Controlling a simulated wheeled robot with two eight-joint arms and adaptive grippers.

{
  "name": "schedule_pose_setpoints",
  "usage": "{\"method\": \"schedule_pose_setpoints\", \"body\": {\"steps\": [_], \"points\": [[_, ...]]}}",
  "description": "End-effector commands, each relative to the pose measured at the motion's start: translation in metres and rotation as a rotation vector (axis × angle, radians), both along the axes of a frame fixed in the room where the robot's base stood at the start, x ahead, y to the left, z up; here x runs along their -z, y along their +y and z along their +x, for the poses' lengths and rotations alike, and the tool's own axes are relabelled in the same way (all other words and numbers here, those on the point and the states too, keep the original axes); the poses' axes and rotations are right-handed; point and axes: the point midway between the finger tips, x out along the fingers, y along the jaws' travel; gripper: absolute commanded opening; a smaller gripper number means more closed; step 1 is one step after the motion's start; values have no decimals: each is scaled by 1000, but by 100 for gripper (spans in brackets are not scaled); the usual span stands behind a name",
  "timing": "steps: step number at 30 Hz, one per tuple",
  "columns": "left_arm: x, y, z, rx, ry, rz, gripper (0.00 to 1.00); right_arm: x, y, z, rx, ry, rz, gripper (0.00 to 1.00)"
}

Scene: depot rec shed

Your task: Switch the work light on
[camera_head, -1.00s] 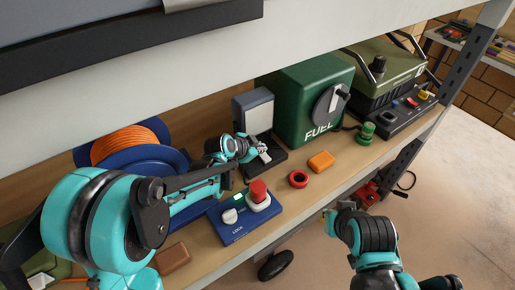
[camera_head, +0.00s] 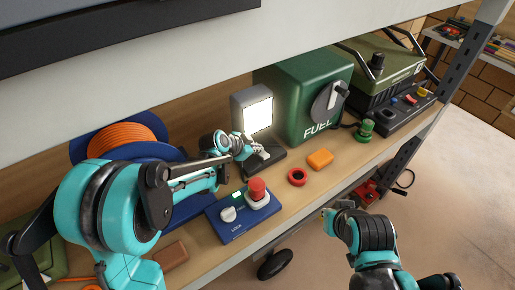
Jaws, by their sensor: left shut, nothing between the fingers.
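The work light (camera_head: 258,115) stands on the shelf left of the green fuel box, and its panel glows bright white. Its dark base (camera_head: 272,160) sits below the panel. My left gripper (camera_head: 262,152) is shut and empty, with its fingertips at the front of the base; I cannot tell whether they touch it. The gripper hides part of the base, and any switch there is hidden. My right gripper (camera_head: 327,214) is low in front of the shelf edge, away from the light, and its fingers are too unclear to read.
A blue panel (camera_head: 236,230) with a red button (camera_head: 257,188) and white knob lies in front of the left gripper. An orange cable reel (camera_head: 120,140) stands left.

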Motion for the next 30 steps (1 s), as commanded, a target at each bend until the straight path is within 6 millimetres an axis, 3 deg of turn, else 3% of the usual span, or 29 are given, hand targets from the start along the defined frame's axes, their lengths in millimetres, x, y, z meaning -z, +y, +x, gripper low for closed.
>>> {"method": "schedule_pose_setpoints", "body": {"steps": [22,30], "points": [[-4,-8,-14,0,0,0,0,-1,0,0,0,0,0,0],[-30,10,-36,-3,0,0,0,-1,0,0,0,0,0,0]]}}
